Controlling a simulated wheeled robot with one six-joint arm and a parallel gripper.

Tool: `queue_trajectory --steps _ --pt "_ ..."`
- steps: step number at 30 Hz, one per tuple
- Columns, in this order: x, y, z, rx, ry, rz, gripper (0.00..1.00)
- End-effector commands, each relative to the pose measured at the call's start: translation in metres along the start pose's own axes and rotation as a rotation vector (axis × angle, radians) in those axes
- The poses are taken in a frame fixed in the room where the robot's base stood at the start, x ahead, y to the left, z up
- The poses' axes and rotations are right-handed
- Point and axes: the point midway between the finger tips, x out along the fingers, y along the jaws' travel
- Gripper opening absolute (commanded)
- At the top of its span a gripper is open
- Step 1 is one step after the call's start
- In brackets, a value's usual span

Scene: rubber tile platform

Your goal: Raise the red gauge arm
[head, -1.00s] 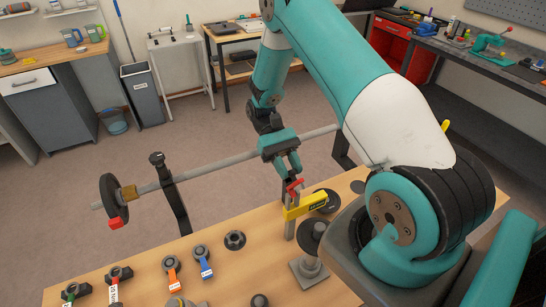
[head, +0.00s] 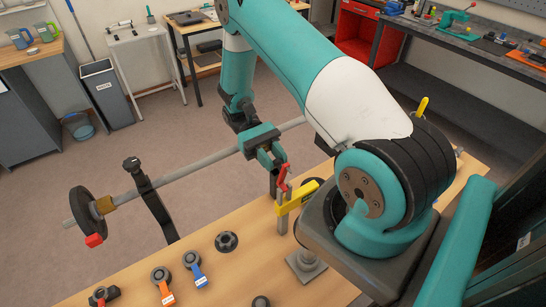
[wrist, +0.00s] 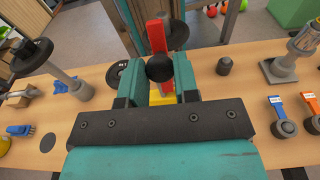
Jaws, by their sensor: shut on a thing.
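The red gauge arm (head: 283,178) stands steeply tilted at the top of a grey post (head: 283,218), beside a yellow arm (head: 297,198). In the wrist view the red arm (wrist: 156,36) rises between my fingers, with a black ball knob (wrist: 159,68) at its near end. My gripper (head: 277,163) is at the upper end of the red arm. In the wrist view my gripper (wrist: 160,84) is shut on the red arm at its knob. The yellow arm is mostly hidden behind the knob there.
A long grey bar (head: 180,173) on a black stand (head: 150,200) runs behind the post and carries a black disc (head: 87,213). Orange (head: 164,290) and blue (head: 197,272) handled valves sit at the front of the wooden table. A grey flanged base (head: 306,266) stands close to the post.

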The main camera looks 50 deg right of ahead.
Motion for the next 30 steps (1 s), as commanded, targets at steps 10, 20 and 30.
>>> queue_trajectory --steps 10,20,30 --pt "0.0 0.0 -0.001 0.001 0.001 -0.001 0.55" --pt "-0.015 0.0 0.004 0.002 0.001 0.002 0.55" --pt "-0.045 0.0 0.006 -0.001 -0.002 -0.008 0.55"
